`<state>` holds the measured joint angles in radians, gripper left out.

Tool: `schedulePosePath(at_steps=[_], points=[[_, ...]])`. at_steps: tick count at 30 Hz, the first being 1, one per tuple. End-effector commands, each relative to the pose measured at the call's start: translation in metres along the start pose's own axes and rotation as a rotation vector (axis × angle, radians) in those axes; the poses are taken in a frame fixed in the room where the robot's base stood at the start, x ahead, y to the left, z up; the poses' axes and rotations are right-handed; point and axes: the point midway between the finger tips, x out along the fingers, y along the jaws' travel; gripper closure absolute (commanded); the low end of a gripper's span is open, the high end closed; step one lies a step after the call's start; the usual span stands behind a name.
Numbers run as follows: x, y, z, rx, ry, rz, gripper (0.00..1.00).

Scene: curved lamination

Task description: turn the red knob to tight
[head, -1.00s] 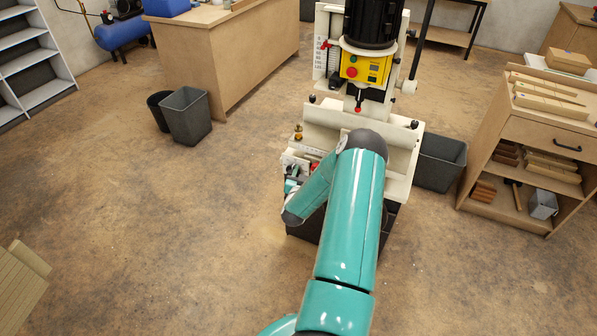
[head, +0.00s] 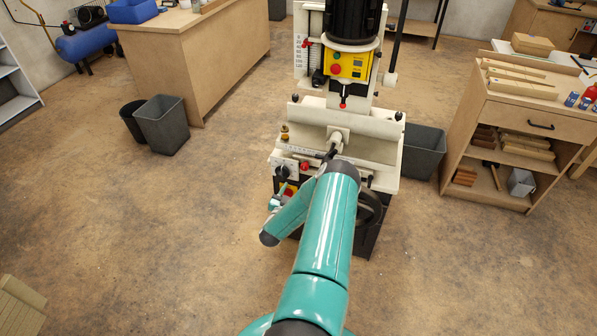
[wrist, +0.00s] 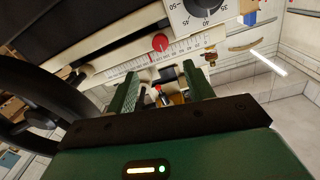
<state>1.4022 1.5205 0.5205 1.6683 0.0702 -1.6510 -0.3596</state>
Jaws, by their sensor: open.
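The red knob (head: 304,166) sits on the white front panel of the machine (head: 376,150), right of a dark round dial (head: 282,171). In the wrist view the red knob (wrist: 160,42) lies beside a ruled scale, beyond the fingertips. My gripper (wrist: 160,84) is open, with its two green fingers apart and pointing toward the panel. The knob is outside the fingers, apart from them. A small red-tipped part (wrist: 158,89) shows in the gap between the fingers; I cannot tell what it is. In the head view my arm partly hides the panel and gripper.
A black handwheel (head: 370,208) is at the machine's right front; it looms close at left in the wrist view (wrist: 40,108). A yellow control box (head: 348,65) is above. Grey bins (head: 162,125) (head: 424,152) stand either side.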

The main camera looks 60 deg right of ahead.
Motion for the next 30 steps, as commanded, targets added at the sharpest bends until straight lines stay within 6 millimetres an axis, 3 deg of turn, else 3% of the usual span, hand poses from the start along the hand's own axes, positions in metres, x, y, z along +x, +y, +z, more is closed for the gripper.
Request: schedulePosePath(at_steps=[12,18,30], points=[[0.081,-0.001,0.0,0.003,0.002,0.0,0.48],[0.109,-0.004,0.0,0.002,0.0,-0.004,0.48],[0.118,-0.006,0.001,0.001,-0.002,-0.006,0.48]])
